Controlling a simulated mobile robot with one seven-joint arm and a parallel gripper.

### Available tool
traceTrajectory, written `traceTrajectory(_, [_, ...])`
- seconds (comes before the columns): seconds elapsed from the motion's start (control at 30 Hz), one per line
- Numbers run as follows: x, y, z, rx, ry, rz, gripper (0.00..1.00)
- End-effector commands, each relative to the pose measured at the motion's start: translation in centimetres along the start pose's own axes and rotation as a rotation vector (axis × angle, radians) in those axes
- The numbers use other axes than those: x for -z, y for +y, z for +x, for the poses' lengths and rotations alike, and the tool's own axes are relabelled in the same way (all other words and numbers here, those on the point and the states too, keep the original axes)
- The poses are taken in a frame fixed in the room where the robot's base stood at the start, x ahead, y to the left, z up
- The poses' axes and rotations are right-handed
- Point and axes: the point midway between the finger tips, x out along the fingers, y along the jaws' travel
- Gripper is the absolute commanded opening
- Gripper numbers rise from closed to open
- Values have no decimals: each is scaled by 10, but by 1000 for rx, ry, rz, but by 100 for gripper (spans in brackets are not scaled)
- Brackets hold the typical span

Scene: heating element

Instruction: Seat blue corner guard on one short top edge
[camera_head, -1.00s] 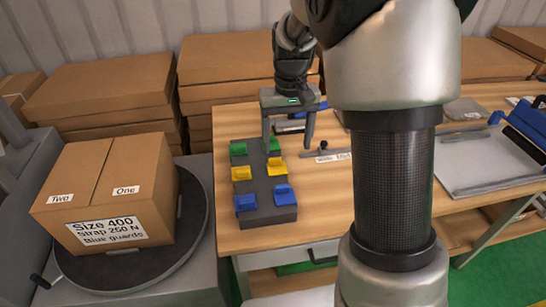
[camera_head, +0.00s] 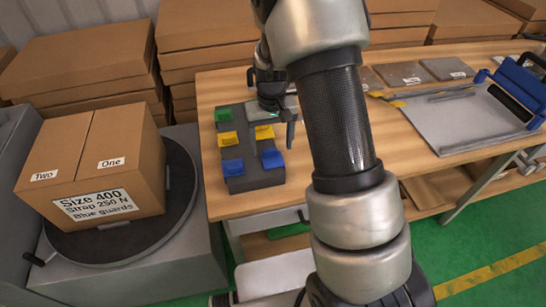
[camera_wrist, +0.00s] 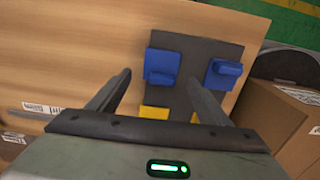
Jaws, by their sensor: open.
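Two blue corner guards lie on the near end of a dark rack (camera_head: 252,181), one on the left (camera_head: 233,166) and one on the right (camera_head: 272,158). The carton (camera_head: 140,170) stands on a round turntable (camera_head: 75,248); its top flaps are marked One and Two, and no guard shows on its visible top edges. My gripper (camera_head: 290,130) is open and empty above the rack's right side. In the wrist view the right-hand rack guard (camera_wrist: 162,66) appears between and slightly beyond my fingertips (camera_wrist: 160,78); the other guard (camera_wrist: 223,74) is outside them.
Yellow guards (camera_head: 228,139) and a green guard (camera_head: 223,115) sit farther back on the rack. Stacked cartons (camera_head: 80,60) stand behind. Bare tabletop (camera_head: 220,205) shows in front of the rack.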

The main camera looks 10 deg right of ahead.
Motion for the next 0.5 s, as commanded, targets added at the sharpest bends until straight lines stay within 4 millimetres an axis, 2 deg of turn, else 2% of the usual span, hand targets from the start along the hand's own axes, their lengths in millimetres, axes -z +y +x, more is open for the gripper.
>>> traceTrajectory(0.1, [-1,-1,19,0,-3,0,72])
traceTrajectory(0.2, [0,0,26,0,-1,0,72])
traceTrajectory(0.43, [0,-1,28,0,0,0,72])
traceTrajectory(0.47, [0,-1,28,0,0,0,70])
traceTrajectory(0.5, [0,-1,28,0,0,0,63])
